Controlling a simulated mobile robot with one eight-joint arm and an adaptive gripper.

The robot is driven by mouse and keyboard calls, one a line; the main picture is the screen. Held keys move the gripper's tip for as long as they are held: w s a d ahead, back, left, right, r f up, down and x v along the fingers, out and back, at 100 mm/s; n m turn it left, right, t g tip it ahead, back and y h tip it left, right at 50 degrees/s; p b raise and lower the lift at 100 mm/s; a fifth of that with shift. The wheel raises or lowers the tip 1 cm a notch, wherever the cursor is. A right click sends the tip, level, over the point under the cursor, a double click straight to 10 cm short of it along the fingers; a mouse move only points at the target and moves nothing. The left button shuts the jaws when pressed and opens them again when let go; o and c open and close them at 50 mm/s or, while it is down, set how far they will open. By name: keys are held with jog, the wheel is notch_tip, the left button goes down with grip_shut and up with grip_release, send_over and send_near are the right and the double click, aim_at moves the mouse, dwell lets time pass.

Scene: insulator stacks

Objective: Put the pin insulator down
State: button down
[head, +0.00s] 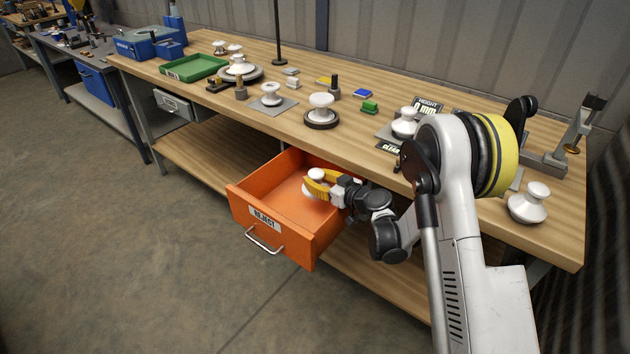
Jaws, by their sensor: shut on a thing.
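The white pin insulator (316,174) is between the yellow fingers of my gripper (318,184). My gripper is shut on it. It is held within the open orange drawer (270,234), near the drawer's right side. The drawer is pulled out from under the bench top and carries a label reading REJECT. I cannot tell whether the insulator's base touches the drawer floor. The rest of the drawer floor looks empty.
The wooden bench top (440,188) above the drawer holds several white insulators, such as one on a dark round base (321,108) and one at the right end (528,203). A green tray (194,67) stands at the back left. The lower shelf (195,147) is mostly bare.

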jog(key=shift+f, duration=0.3)
jog(key=shift+s+f, duration=0.15)
jog(key=c, duration=1)
grip_release()
jog(key=shift+f, duration=0.1)
jog(key=shift+c, duration=0.2)
